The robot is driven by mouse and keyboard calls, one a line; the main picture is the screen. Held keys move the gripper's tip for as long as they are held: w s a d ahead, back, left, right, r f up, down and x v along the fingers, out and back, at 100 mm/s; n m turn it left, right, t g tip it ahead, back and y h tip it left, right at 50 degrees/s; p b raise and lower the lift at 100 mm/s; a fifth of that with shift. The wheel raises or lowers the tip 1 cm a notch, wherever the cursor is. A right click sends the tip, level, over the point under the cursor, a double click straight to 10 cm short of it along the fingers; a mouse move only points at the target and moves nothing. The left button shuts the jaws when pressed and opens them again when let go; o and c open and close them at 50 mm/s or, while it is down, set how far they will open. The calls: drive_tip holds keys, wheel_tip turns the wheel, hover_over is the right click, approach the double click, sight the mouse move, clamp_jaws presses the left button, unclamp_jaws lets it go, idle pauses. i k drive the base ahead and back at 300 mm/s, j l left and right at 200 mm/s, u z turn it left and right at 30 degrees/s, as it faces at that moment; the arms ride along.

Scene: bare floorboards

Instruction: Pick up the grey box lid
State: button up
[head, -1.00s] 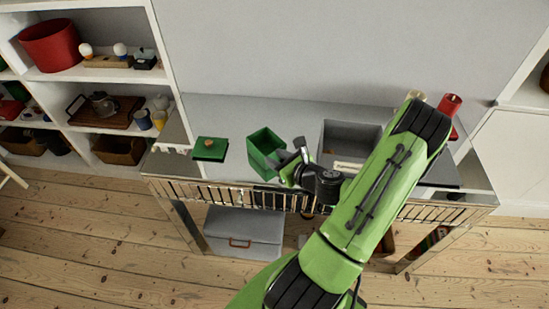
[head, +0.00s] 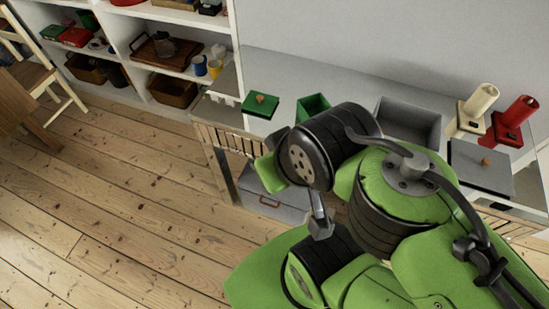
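The grey box lid (head: 478,172) lies flat on the grey bench top at the right, a dark grey square plate with a small wooden knob. The open grey box (head: 408,118) stands to its left, its lower part behind my arm. My green and black arm fills the lower right and middle of the head view, in front of the bench. I cannot make out my gripper's fingers in this view. Nothing is seen touching the lid.
A green lid (head: 260,105) and a green box (head: 312,107) are on the bench left of the grey box. Cream (head: 476,108) and red (head: 513,122) cylinders on bases stand behind the lid. A chair (head: 42,85) is far left; floor at left is clear.

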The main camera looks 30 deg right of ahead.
sight(489, 169)
drive_tip(key=z, duration=3.05)
